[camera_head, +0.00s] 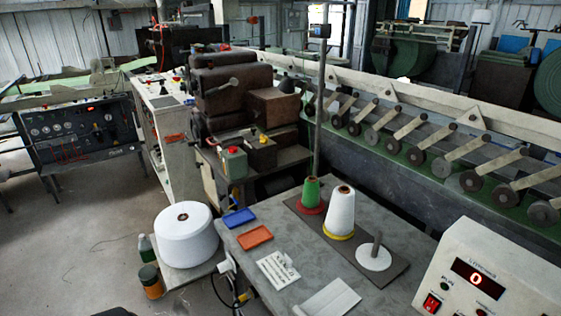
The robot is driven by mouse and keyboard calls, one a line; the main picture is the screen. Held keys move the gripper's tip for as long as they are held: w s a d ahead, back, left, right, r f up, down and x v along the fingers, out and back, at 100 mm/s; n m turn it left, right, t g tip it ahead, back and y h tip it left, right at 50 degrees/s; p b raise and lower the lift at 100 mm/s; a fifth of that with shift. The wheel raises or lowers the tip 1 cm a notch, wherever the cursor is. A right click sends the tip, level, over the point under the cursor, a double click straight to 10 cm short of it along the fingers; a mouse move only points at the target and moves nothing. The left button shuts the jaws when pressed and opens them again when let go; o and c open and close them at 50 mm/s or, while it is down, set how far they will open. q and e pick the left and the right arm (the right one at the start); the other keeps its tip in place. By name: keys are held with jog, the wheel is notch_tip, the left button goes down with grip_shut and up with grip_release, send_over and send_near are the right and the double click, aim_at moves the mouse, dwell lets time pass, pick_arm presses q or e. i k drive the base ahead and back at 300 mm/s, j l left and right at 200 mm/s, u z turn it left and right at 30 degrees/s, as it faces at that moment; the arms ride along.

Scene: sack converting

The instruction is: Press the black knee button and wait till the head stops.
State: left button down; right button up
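The brown machine head (225,82) stands at the back centre on a dark stand, with a box-like part on its right. I cannot tell from this one frame whether it is moving. I cannot make out a black knee button; it may be hidden below the grey table (232,262) or out of the picture. A white control box (515,258) at the lower right has a display (477,278) reading a red 0 and a red switch (432,303). Neither of my grippers shows clearly.
On the table are a blue tray (239,217), orange tray (254,237), card (275,270), green cone (311,190) and white cone (340,212). A large white spool (185,238) stands left of it. A dark shape (115,312) at the bottom edge is unclear. The left floor is open.

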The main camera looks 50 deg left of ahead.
aim_at(227, 282)
jog(key=k+u, duration=0.1)
jog(key=u, duration=0.35)
jog(key=k+j+u, duration=0.1)
jog(key=u, duration=0.3)
jog(key=k+j+u, duration=0.1)
jog(key=u, duration=0.35)
jog(key=j+u, duration=0.2)
jog(key=u, duration=0.2)
